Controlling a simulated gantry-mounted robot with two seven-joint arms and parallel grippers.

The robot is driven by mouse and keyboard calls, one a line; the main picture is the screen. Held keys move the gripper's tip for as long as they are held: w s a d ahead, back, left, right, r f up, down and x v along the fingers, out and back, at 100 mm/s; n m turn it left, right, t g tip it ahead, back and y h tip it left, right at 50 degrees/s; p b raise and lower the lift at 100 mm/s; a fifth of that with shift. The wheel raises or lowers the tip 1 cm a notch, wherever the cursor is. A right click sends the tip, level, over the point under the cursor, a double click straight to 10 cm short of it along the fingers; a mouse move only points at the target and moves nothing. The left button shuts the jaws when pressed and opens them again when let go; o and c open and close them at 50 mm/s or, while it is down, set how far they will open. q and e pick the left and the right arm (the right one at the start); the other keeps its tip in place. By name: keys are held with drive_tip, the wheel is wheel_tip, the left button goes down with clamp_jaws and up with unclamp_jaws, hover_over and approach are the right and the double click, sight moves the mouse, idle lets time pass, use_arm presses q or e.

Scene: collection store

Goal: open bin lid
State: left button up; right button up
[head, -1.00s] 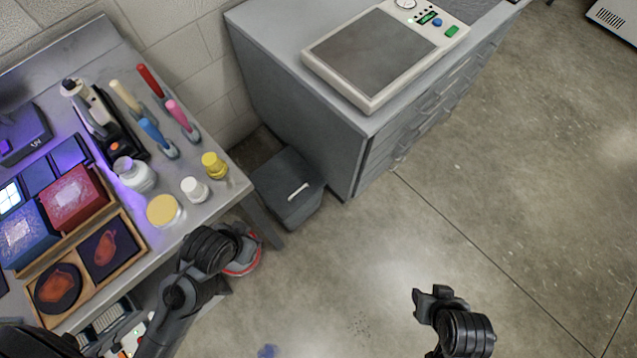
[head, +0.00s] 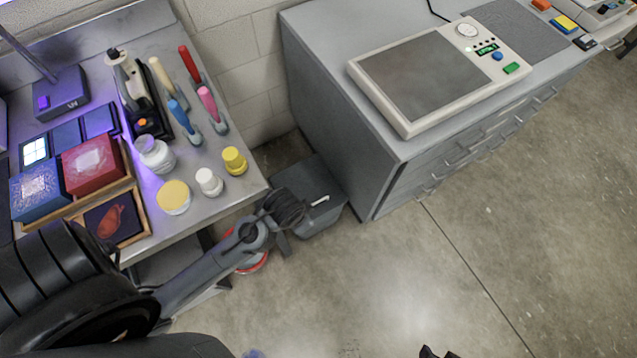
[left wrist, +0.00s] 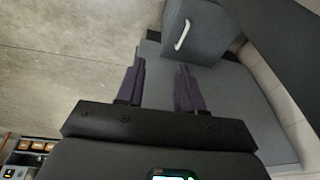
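The dark grey bin (head: 325,222) stands on the floor between the metal bench and the grey cabinet. Its lid looks shut and carries a pale bar handle (head: 320,200). In the left wrist view the handle (left wrist: 183,35) lies ahead of the fingertips, on the dark box-shaped bin (left wrist: 208,32). My left gripper (left wrist: 160,75) is open, with nothing between its fingers. In the head view my left wrist is over the bin's left part, hiding some of the lid; the fingers cannot be made out. Only a dark tip of my right gripper (head: 436,353) shows at the bottom edge.
The bench (head: 225,195) at left holds jars, upright coloured-handled tools and boxes. The cabinet (head: 335,125) stands close to the bin's right, with a scale-like device (head: 430,75) on top. A block wall is behind. The floor (head: 400,280) in front is clear.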

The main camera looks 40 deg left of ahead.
use_arm(q)
drive_tip(key=w+a+f+g+b, duration=0.15)
drive_tip(key=w+f+b, duration=0.25)
drive_tip(key=w+f, duration=0.5)
drive_tip(key=m+y+b, duration=0.1)
drive_tip(key=y+b, duration=0.1)
drive_tip(key=b, duration=0.2)
approach(317, 202)
drive_tip(key=shift+g, duration=0.25)
drive_tip(key=b+x, duration=0.5)
drive_tip(key=x, duration=0.2)
drive_tip(key=shift+w+f+b, duration=0.2)
drive_tip(key=shift+f+b, duration=0.15)
drive_tip(key=shift+b, duration=0.05)
clamp_jaws()
